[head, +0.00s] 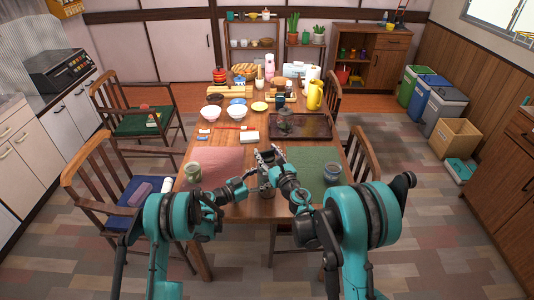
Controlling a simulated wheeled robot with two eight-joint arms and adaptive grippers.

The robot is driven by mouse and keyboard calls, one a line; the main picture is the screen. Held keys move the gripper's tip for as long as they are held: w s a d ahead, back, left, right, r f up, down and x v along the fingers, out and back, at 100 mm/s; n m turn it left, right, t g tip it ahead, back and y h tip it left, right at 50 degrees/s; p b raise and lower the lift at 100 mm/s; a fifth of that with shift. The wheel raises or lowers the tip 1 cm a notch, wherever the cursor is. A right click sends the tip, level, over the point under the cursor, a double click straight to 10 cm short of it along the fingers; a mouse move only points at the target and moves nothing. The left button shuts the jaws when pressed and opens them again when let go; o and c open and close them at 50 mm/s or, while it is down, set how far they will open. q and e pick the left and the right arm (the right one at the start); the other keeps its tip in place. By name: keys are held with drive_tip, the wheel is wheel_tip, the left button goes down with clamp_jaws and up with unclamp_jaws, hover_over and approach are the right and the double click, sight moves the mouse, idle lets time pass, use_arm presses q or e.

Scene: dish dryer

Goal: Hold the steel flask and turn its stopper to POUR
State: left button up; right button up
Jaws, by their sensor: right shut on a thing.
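The steel flask (266,188) is a small grey upright shape near the front edge of the wooden table, between my two hands. My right gripper (268,159) comes in from the right and is shut at the upper end of the flask. The stopper is hidden by the fingers, so its setting cannot be read. My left gripper (254,181) reaches in from the left beside the flask's body. Its fingers are too small and covered to tell whether they are open or touch the flask.
A pink mat (215,166) with a greenish cup (193,172) lies left. A green mat (308,158) with a blue-grey jar (331,174) lies right. A dark tray (318,126), white bowls (237,112) and a yellow jug (315,95) stand farther back. Chairs flank the table.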

drive_tip(key=shift+n+g+y, duration=0.7)
drive_tip(key=shift+n+y, duration=0.2)
drive_tip(key=shift+y, duration=0.3)
drive_tip(key=o, duration=1.2)
drive_tip(key=v, duration=1.2)
drive_tip(key=shift+d+f, duration=0.1)
